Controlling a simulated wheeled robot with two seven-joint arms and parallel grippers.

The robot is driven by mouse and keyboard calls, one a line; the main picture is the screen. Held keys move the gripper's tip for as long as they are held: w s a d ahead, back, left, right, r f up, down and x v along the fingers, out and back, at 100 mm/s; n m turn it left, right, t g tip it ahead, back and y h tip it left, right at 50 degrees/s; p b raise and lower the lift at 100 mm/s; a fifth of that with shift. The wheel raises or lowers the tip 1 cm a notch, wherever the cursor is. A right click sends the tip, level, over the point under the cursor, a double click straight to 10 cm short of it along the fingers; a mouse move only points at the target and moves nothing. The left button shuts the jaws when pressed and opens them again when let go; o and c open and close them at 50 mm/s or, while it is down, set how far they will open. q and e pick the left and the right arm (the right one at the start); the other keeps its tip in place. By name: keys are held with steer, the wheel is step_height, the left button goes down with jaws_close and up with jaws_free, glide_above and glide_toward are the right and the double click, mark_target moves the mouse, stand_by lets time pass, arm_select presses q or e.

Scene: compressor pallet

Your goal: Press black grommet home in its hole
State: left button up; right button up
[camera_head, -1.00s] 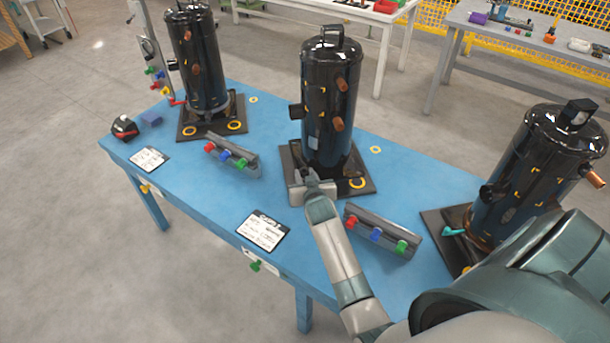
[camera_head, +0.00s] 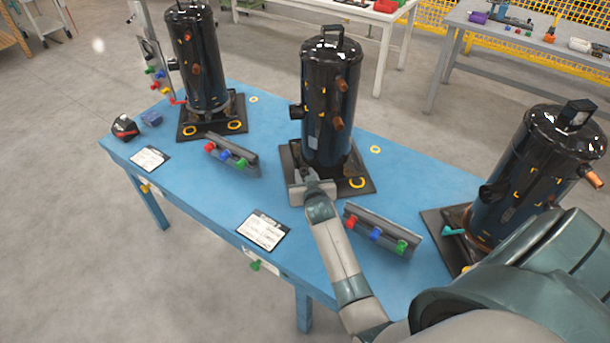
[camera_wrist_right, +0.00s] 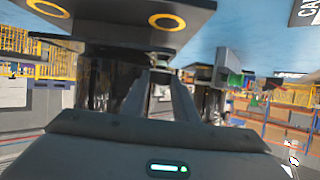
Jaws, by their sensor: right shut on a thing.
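The middle black compressor (camera_head: 329,100) stands upright on a dark base plate (camera_head: 345,190) on the blue table. My right gripper (camera_head: 306,178) is at the plate's front left corner, close against the compressor's foot. Its fingers (camera_wrist_right: 165,82) are shut in the right wrist view, on what I take to be the black grommet. The grommet itself is too small and dark to make out, and the hole under the fingers is hidden. My left gripper is in neither view.
A left compressor (camera_head: 197,60) and a right compressor (camera_head: 535,165) stand on similar plates. Racks with coloured plugs (camera_head: 231,155) (camera_head: 383,231) lie on either side of my right arm. A white card (camera_head: 263,231) lies near the blue table's (camera_head: 205,205) front edge.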

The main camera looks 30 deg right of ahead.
stand_by(0.3)
steer(key=shift+f+b, duration=0.7)
steer(key=shift+f, duration=0.7)
stand_by(0.6)
steer(key=o, duration=1.1)
steer(key=shift+a, duration=0.1)
steer(key=shift+s+f, duration=0.1)
steer(key=shift+s, duration=0.1)
steer(key=shift+s, duration=0.35)
steer(key=r+b+v, duration=0.1)
steer(key=b+v, duration=0.1)
steer(key=v, duration=1.4)
steer(key=shift+a, duration=0.15)
steer(key=shift+r, duration=0.1)
